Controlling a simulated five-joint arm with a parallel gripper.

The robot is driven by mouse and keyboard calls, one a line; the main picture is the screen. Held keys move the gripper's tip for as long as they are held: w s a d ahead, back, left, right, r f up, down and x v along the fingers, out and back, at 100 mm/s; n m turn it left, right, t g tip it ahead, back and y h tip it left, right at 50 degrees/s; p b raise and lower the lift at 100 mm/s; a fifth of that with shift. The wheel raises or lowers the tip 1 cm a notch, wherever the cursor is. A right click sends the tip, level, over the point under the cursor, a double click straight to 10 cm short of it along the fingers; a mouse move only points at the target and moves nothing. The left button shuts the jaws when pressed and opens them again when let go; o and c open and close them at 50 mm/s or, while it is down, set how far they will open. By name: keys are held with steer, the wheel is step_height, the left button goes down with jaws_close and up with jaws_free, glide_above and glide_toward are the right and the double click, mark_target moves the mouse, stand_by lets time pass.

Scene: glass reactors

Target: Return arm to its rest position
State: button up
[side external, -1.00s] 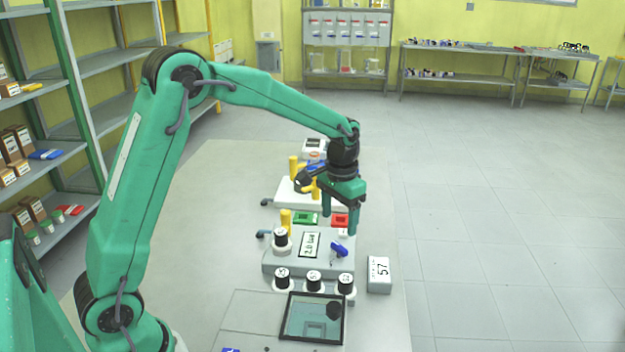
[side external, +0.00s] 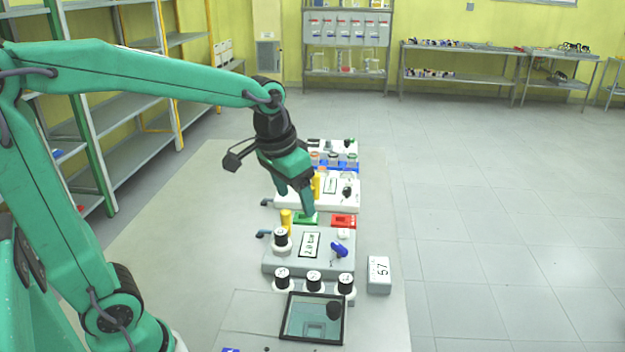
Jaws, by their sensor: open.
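My gripper (side external: 294,199) is dark green with two fingers pointing down, apart and empty. It hangs above the row of reactor devices, in front of the white device (side external: 345,193) with a yellow cylinder. Below it stands the grey reactor device (side external: 345,262) with a "2.0 bar" display (side external: 311,245), a blue lever (side external: 339,249) and black-topped knobs. My arm reaches in from the left with its forearm nearly level. The fingers hide part of the white device.
Green (side external: 305,218) and red (side external: 343,220) blocks lie between the devices. A white box marked 57 (side external: 379,275) stands at the right. A black-framed panel (side external: 312,318) lies in front. Shelves (side external: 120,95) stand at the left. The right floor is clear.

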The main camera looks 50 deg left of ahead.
steer(key=s+t, duration=0.2)
steer(key=s, duration=1)
steer(key=shift+s+d+r+t, duration=0.15)
steer(key=shift+d+r+t, duration=0.1)
steer(key=shift+t, duration=0.05)
